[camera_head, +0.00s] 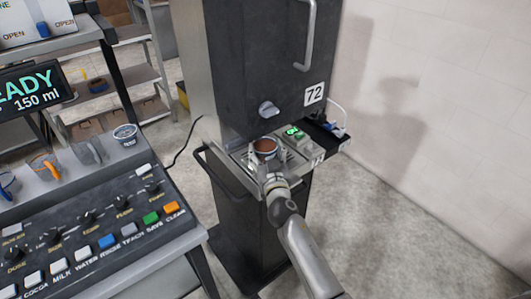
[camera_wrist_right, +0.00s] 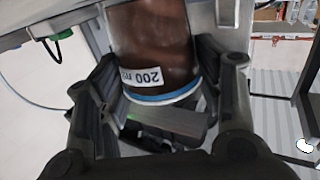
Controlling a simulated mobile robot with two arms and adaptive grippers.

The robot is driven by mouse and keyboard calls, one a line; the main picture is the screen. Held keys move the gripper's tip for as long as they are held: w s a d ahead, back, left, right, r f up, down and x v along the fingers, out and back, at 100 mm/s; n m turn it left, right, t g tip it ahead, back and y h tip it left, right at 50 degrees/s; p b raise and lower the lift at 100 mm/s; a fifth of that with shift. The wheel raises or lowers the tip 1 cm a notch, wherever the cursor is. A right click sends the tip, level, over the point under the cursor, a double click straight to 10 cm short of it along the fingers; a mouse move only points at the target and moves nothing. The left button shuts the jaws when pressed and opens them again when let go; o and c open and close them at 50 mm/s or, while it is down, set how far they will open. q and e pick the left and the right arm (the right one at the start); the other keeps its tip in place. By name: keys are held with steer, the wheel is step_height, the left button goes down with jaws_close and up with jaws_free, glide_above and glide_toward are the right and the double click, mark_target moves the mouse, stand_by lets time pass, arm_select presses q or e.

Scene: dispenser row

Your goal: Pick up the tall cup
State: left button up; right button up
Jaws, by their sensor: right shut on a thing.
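A tall cup (camera_head: 265,146) filled with brown contents stands upright at the dispenser's shelf, below the dark cabinet. My right gripper (camera_head: 270,168) reaches it from the front and is shut on it. In the right wrist view the cup (camera_wrist_right: 150,45) is between the two fingers; it shows a white label reading 200 with a unit, upside down, and a blue band at its base. I cannot tell whether its base touches the shelf. My left gripper is not in view.
The dark dispenser (camera_head: 265,60) bears the number 72 and has a knob and a handle. A small control box with green lights (camera_head: 293,134) is right beside the cup. On the left, a console (camera_head: 100,230) has several buttons, with other cups (camera_head: 90,151) behind it.

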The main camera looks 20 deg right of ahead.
mark_target(266, 142)
step_height(266, 142, up, 3)
steer(key=shift+r+p, duration=0.15)
steer(key=shift+p, duration=0.2)
arm_select(q)
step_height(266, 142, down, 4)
steer(key=b, duration=0.4)
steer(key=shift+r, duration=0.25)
arm_select(e)
steer(key=s+a+f+n+y, duration=0.1)
steer(key=s+f+y, duration=0.1)
steer(key=s, duration=2.8)
steer(key=shift+a+n+y, duration=0.15)
steer(key=shift+n+y, duration=0.15)
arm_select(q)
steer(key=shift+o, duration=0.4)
arm_select(e)
steer(key=w+a+r+n+g+y, duration=0.2)
steer(key=w+a+n+g+y, duration=0.2)
steer(key=a+n+y, duration=0.2)
steer(key=w+a+r+n+g+y, duration=0.2)
steer(key=w+a+n+g+y, duration=0.2)
steer(key=a+y, duration=0.5)
steer(key=shift+a+r+n+g+y, duration=0.35)
steer(key=shift+a+n+g, duration=0.5)
steer(key=shift+n, duration=0.35)
